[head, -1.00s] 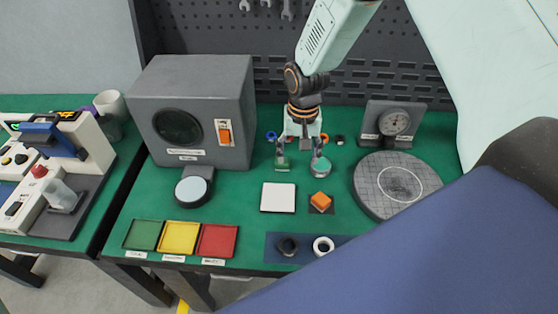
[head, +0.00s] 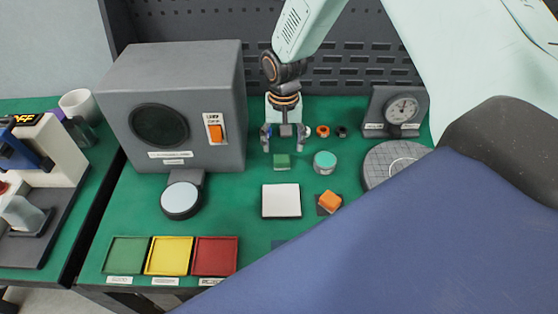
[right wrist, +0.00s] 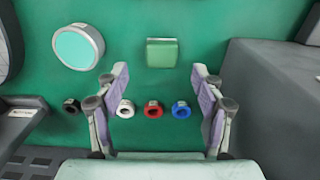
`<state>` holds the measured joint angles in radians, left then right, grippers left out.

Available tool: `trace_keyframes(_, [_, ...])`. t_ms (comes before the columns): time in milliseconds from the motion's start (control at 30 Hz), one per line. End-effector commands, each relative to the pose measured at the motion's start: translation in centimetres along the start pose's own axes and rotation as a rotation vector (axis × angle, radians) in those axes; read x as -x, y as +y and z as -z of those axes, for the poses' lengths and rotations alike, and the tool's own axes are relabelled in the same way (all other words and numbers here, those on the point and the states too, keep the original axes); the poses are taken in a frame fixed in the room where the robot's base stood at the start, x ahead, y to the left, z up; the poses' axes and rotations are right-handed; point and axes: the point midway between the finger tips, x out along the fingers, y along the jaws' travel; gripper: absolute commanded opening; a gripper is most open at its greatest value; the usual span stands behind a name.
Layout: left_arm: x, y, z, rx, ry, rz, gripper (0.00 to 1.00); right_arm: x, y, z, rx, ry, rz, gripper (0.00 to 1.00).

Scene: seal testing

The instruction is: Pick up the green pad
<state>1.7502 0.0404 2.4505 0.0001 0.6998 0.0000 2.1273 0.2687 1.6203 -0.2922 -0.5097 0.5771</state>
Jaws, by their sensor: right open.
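The green pad (head: 281,161) is a small square green block lying flat on the green table mat, behind the white square plate. It also shows in the right wrist view (right wrist: 161,53), just beyond the fingertips and between their lines. My right gripper (head: 284,146) is open and empty, pointing down just behind the pad in the head view. In the right wrist view its two fingers (right wrist: 160,72) are spread apart and not touching the pad. My left gripper is not in view.
A round teal-topped puck (head: 325,162) lies right of the pad. Small rings, including a red one (right wrist: 153,110) and a blue one (right wrist: 181,110), lie between the fingers in the wrist view. A grey box (head: 180,105) stands left. A white plate (head: 281,201) lies in front.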

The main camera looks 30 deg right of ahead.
Motion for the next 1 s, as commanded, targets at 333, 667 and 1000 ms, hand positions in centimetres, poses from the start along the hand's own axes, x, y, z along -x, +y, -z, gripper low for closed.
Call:
trace_keyframes(333, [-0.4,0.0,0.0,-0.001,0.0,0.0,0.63,-4.7,-0.6,-0.3,0.0,0.0,-0.001,0.68])
trace_keyframes(667, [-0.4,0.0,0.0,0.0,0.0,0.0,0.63,-5.2,-0.8,0.0,0.0,0.001,0.0,0.68])
trace_keyframes(1000, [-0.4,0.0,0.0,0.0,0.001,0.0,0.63,-5.2,-0.8,0.0,0.0,0.001,0.0,0.39])
